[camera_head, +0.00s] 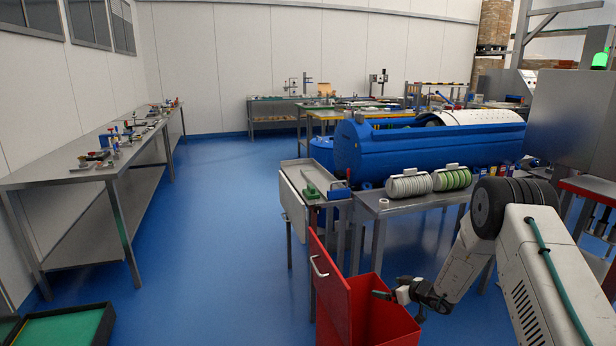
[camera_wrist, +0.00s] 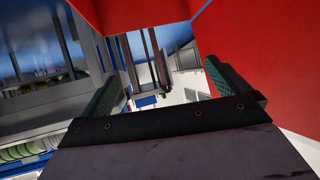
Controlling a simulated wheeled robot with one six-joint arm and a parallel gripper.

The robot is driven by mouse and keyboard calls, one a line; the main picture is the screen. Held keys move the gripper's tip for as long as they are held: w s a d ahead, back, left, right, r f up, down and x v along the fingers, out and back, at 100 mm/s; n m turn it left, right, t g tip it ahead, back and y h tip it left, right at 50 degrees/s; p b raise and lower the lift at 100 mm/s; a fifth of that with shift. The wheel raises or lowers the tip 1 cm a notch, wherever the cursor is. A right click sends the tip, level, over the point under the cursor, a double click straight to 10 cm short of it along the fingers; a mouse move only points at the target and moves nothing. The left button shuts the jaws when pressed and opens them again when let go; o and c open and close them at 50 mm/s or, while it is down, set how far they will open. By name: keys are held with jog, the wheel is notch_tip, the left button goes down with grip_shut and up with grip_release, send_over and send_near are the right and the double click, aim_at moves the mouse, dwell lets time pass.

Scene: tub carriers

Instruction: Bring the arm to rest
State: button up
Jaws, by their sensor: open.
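My gripper (camera_head: 384,295) is at the lower middle right of the head view, at the mouth of a red bin (camera_head: 385,330). A red panel with a pale handle (camera_head: 330,300) stands up at the bin's left. In the wrist view my gripper (camera_wrist: 162,82) has its two green-padded fingers spread apart, with nothing seen held between them. Red surfaces (camera_wrist: 265,60) lie close at the right and top of that view. My arm reaches out from the right, bent low. The inside of the bin is mostly hidden.
A metal table with cable spools (camera_head: 452,178) stands behind the bin, beside a tray cart (camera_head: 290,170). A large blue drum (camera_head: 430,148) lies beyond. A long workbench (camera_head: 80,172) runs along the left wall. The blue floor (camera_head: 215,230) between is clear.

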jog(key=s+a+m+g+y, duration=0.2)
jog(key=s+a+m+g, duration=0.15)
jog(key=s, duration=0.35)
jog(key=s+a+r+m+g+y, duration=0.1)
jog(key=s+a+r+g, duration=0.2)
jog(key=s+r, duration=0.55)
jog(key=s+a+r+m+g, duration=0.2)
jog(key=s+a+r+g, duration=0.1)
jog(key=s+r, duration=0.55)
jog(key=s+d+r+h, duration=0.2)
jog(key=s+r+h, duration=0.1)
jog(key=s+r, duration=0.4)
jog(key=s+d+r+h, duration=0.3)
jog(key=s+r, duration=0.5)
jog(key=s, duration=0.6)
jog(key=s+d+r+h, duration=0.2)
jog(key=s+r+h, duration=0.2)
jog(key=s+r, duration=0.4)
jog(key=shift+s+d+t, duration=0.35)
jog(key=shift+s+t, duration=0.1)
jog(key=shift+s, duration=0.8)
jog(key=shift+c, duration=0.3)
